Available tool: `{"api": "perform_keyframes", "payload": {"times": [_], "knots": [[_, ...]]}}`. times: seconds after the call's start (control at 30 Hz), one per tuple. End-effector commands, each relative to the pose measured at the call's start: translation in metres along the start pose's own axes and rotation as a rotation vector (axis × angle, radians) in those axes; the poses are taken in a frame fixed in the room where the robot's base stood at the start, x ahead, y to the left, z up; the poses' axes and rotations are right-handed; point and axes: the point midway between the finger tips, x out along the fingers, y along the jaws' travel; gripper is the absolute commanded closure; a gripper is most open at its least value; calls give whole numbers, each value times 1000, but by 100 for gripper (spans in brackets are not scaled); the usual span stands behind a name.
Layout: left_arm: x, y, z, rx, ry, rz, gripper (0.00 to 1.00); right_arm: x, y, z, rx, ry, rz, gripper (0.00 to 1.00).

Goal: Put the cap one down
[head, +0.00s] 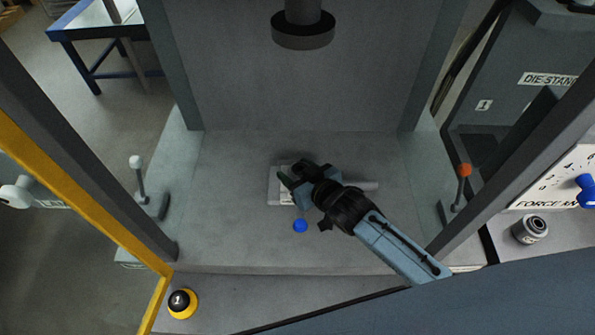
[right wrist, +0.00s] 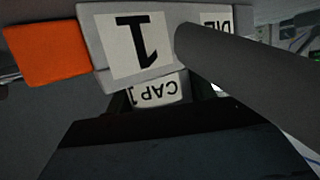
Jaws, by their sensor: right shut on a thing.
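My right gripper (head: 296,180) is low over the press bed, shut on the cap one. In the right wrist view the cap one (right wrist: 158,92) is a pale piece labelled "CAP 1" between the dark fingers. It sits close to a grey block marked "1" (right wrist: 138,42); I cannot tell if they touch. In the head view the gripper hides the cap. A pale grey plate (head: 273,196) lies under the gripper on the bed. My left gripper is not in view.
A press ram (head: 303,34) hangs above the bed. A blue knob (head: 300,226) lies in front of the gripper. Levers stand left (head: 139,180) and right (head: 463,185). A black button on a yellow base (head: 183,302) is at front left. The bed's left side is clear.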

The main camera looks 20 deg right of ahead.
Motion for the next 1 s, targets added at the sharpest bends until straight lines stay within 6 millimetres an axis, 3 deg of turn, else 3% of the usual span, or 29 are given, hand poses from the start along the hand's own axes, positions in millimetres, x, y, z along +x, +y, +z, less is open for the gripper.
{"api": "perform_keyframes", "payload": {"times": [0.03,0.07,0.1,0.23,0.53,0.67,1.0], "knots": [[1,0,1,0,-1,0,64,0,-1,15,-3,-35,3,78],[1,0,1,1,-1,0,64,-1,-1,15,-4,-36,3,78],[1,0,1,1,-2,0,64,-1,-1,17,-4,-40,2,41],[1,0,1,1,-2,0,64,-1,-2,18,-4,-42,0,24],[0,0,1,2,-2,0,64,-1,-4,17,1,-39,-3,24],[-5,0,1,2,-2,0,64,-6,-4,6,2,-37,-3,24],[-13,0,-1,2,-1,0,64,-72,-2,0,0,-32,0,24]]}}
